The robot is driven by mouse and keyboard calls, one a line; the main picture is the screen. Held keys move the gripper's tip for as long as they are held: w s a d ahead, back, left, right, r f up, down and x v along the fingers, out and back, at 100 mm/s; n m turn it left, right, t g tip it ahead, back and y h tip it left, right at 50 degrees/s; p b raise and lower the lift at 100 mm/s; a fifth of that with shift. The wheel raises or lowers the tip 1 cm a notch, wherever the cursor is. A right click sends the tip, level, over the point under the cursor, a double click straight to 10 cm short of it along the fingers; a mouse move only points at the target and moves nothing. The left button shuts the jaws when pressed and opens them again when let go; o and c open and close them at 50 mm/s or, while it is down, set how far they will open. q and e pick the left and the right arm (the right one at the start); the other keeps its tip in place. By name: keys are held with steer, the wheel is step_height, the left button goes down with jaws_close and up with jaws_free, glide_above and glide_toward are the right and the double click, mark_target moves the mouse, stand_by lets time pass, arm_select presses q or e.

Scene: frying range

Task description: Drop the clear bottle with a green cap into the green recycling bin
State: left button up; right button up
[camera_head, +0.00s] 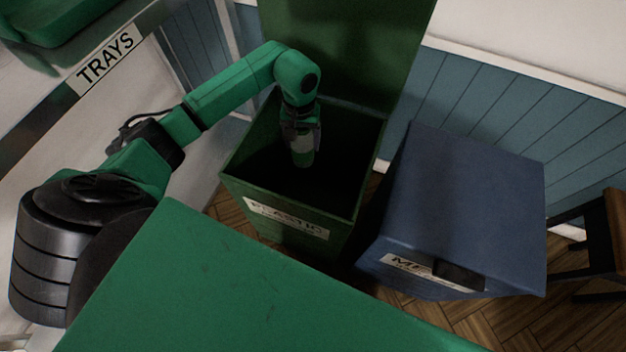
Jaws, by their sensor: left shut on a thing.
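The green recycling bin (235,190) stands in the middle with its lid (345,45) raised against the wall and a PLASTIC label (287,218) on its front. My left gripper (302,135) points down over the bin's open mouth. It is shut on the bottle (303,157), whose pale greenish lower part shows below the fingers, within the bin's opening. The fingers hide the bottle's upper part, and I cannot make out its cap. The bin's inside is dark and its floor cannot be seen. My right gripper is not in view.
A closed blue bin (470,200) with a partly covered label stands right of the green bin. A counter marked TRAYS (105,58) is at the upper left. A dark wooden stool (605,235) stands at the right edge. Wood floor (500,325) shows in front.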

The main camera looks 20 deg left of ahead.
arm_select(q)
steer(key=o, duration=1.2)
steer(key=shift+o, duration=0.2)
step_height(320, 180, up, 14)
steer(key=shift+f+p, duration=0.1)
steer(key=shift+p, duration=0.35)
steer(key=shift+r, duration=0.45)
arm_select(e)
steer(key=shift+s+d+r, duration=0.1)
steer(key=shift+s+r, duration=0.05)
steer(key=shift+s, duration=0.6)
